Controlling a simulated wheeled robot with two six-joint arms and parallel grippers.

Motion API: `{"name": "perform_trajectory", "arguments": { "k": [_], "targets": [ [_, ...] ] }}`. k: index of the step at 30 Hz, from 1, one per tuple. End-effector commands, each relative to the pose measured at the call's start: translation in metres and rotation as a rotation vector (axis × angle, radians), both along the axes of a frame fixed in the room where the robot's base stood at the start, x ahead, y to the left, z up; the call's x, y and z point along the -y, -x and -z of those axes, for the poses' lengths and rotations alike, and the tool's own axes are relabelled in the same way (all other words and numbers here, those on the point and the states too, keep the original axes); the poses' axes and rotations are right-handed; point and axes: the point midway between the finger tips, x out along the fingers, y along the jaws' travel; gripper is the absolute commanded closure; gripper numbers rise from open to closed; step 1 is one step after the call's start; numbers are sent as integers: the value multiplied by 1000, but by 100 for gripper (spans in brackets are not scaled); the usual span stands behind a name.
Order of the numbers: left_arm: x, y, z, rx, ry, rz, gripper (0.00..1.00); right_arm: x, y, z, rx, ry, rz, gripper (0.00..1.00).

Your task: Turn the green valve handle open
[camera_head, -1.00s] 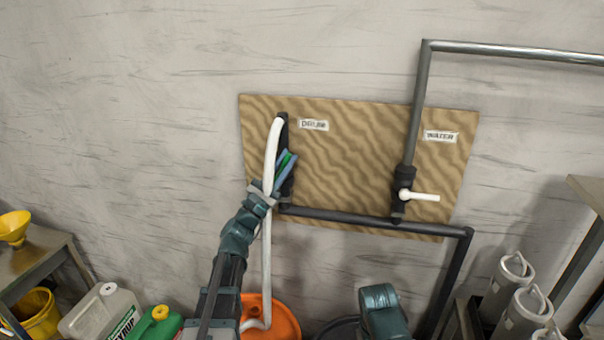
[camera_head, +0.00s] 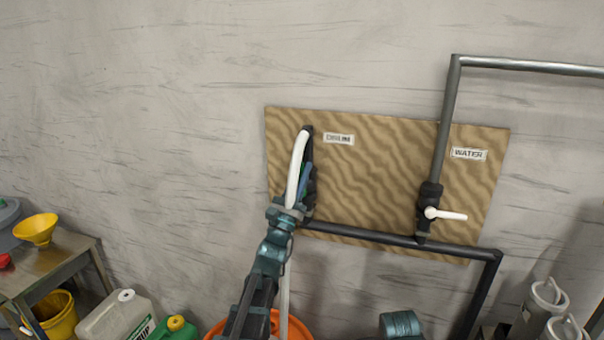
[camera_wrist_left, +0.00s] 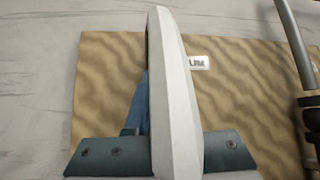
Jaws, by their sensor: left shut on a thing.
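The green valve handle (camera_head: 301,182) is on the left valve of the wooden panel, beside the label reading DRUM or similar. Only a sliver of green shows, between the blue fingers of my left gripper (camera_head: 304,180). My left gripper is shut on the handle, its fingers pointing nearly upright.
The panel (camera_head: 375,165) also bears a WATER valve with a white handle (camera_head: 447,214). Dark pipes (camera_head: 385,238) run below and right. An orange bucket (camera_head: 298,330) is below the hose. A table with a yellow funnel (camera_head: 36,228) stands left. The wall is clear above.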

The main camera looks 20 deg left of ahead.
Motion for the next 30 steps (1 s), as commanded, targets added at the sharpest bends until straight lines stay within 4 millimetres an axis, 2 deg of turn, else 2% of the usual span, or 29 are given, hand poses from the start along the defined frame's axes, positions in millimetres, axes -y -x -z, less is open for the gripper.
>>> {"name": "perform_trajectory", "arguments": {
  "k": [6,7,12,23,30],
  "targets": [
    [-1,0,0,-1,3,1,100,0,0,0,0,0,0,49],
    [-1,0,0,-1,3,1,77,0,0,0,0,0,0,49],
    [0,0,0,0,2,1,49,0,0,0,0,0,0,49],
    [-1,4,5,-1,0,1,49,0,0,5,0,0,0,49],
    [-5,32,38,-1,0,-1,49,0,0,38,0,0,0,49]
  ]
}}
